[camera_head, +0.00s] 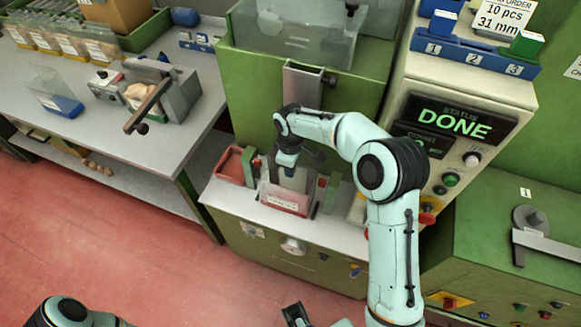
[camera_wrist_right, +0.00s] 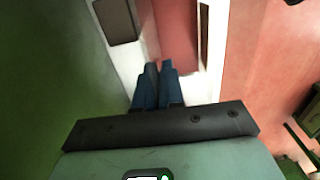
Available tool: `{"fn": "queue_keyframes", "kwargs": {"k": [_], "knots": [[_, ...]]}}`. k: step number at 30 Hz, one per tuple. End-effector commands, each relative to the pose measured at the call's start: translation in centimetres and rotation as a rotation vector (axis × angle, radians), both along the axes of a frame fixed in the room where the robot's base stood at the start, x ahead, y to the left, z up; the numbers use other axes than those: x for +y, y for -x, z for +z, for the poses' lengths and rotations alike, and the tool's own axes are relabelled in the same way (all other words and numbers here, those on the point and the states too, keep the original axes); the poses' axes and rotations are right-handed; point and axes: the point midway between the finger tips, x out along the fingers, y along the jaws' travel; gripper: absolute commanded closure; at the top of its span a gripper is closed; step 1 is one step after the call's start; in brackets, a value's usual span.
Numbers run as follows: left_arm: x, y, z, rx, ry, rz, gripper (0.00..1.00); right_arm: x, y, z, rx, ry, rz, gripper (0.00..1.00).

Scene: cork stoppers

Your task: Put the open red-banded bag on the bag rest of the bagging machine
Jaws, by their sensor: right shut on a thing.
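The clear red-banded bag (camera_head: 287,199) is at the bagging machine (camera_head: 250,110), under its metal chute (camera_head: 302,88) and between upright parts of the front deck. Its red band faces the front. My right gripper (camera_head: 287,165) reaches down at the bag's upper back side. In the right wrist view its blue fingers (camera_wrist_right: 156,85) are close together, shut on the bag's thin wall. I cannot tell whether the bag's underside touches the bag rest, which the bag hides. A dark end piece, probably of my left gripper (camera_head: 296,315), shows at the bottom edge; its fingers cannot be made out.
A red tray (camera_head: 231,165) lies left of the bag. The status display (camera_head: 452,119) reads DONE. The left bench (camera_head: 110,125) holds a clear blue-banded bag (camera_head: 55,92), a clamp-like fixture (camera_head: 165,92) and several packed bags. The red floor in front is open.

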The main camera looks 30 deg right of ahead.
Motion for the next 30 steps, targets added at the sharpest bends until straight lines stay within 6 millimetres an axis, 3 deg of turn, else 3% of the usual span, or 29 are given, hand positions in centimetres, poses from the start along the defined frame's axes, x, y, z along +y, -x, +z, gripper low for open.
{"fn": "queue_keyframes", "kwargs": {"k": [1,3,14,17,30], "knots": [[0.0,0.0,-0.1,0.000,0.000,0.000,0.42,0.0,0.0,-0.2,0.001,0.000,0.000,0.89],[0.0,0.0,-0.1,0.000,0.000,0.000,0.42,0.0,0.0,-0.2,0.001,0.000,0.000,0.67],[0.0,0.0,0.1,0.000,0.000,0.000,0.42,0.0,0.0,0.3,0.000,0.000,0.000,0.67],[0.0,-0.1,0.3,-0.001,0.000,0.000,0.42,0.0,-0.1,1.4,-0.001,0.000,0.001,0.67],[0.0,-0.5,1.4,-0.006,0.000,0.000,0.42,0.0,0.0,10.3,-0.002,-0.001,0.001,0.67]]}}
